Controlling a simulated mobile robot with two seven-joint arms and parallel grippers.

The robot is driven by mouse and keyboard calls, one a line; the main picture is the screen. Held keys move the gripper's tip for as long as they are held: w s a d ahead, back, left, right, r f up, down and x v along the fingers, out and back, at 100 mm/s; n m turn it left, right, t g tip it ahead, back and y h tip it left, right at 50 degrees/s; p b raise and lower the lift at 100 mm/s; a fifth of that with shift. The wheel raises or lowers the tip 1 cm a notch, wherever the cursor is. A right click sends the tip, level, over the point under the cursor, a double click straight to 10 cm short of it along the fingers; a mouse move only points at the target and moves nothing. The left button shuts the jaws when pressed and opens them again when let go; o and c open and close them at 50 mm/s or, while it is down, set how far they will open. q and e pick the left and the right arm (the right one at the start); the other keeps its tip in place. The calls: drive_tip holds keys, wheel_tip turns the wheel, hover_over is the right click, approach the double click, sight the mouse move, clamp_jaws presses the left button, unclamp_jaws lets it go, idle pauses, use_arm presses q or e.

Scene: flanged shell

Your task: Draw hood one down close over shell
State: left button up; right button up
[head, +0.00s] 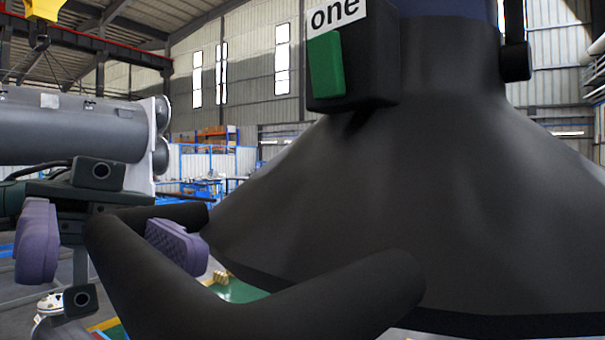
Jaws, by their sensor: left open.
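Hood one (400,200) is a large black cone that fills the right half of the head view. A black box with a green block and a label reading "one" (337,12) is on its neck. A bent black tube handle (290,305) stands in front of the hood's lower left side. My left gripper (107,243) is open, its two purple pads apart, with part of the handle showing between them. I cannot tell whether either pad touches it. A grey cylinder (70,128) with a white end plate lies at the left; I cannot tell if it is the shell. My right gripper is out of view.
A yellow hoist part (42,10) hangs at the top left. Blue racks and work tables (205,185) stand far back. A green floor area (240,290) with a small yellowish object shows below the hood's left edge.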

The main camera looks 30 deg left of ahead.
use_arm(q)
drive_tip(key=shift+s+d, duration=0.2)
drive_tip(key=shift+d, duration=0.45)
clamp_jaws()
idle(1.0)
